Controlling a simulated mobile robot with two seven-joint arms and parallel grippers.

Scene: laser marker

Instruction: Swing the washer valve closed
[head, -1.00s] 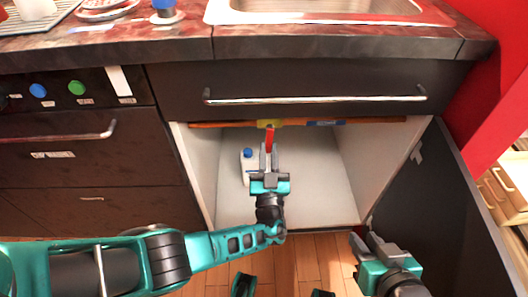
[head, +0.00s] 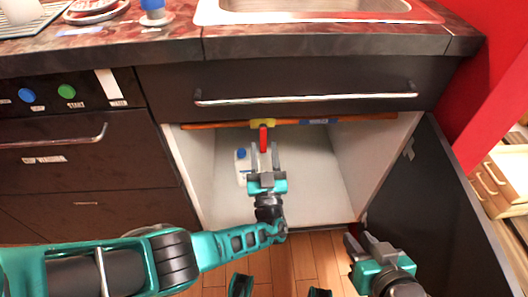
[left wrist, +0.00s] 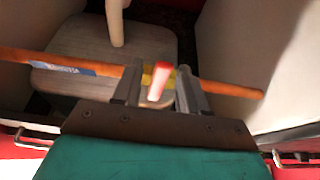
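The washer valve has a red handle (head: 263,138) on a yellow body (head: 262,124). It sits on an orange pipe (head: 215,125) under the counter, at the top of the open cabinet. The handle points out towards me. My left gripper (head: 264,152) is open just in front of the handle. In the left wrist view the red handle (left wrist: 158,82) shows between the two separated fingers (left wrist: 158,92), with a gap on each side. My right gripper (head: 360,243) hangs at the lower right near the cabinet door, away from the valve. Its finger gap is unclear.
A white bottle with a blue cap (head: 242,165) stands inside the cabinet, left of my left gripper. The open dark cabinet door (head: 425,200) is at the right. A drawer handle (head: 305,99) sticks out above the pipe. The cabinet floor is otherwise mostly clear.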

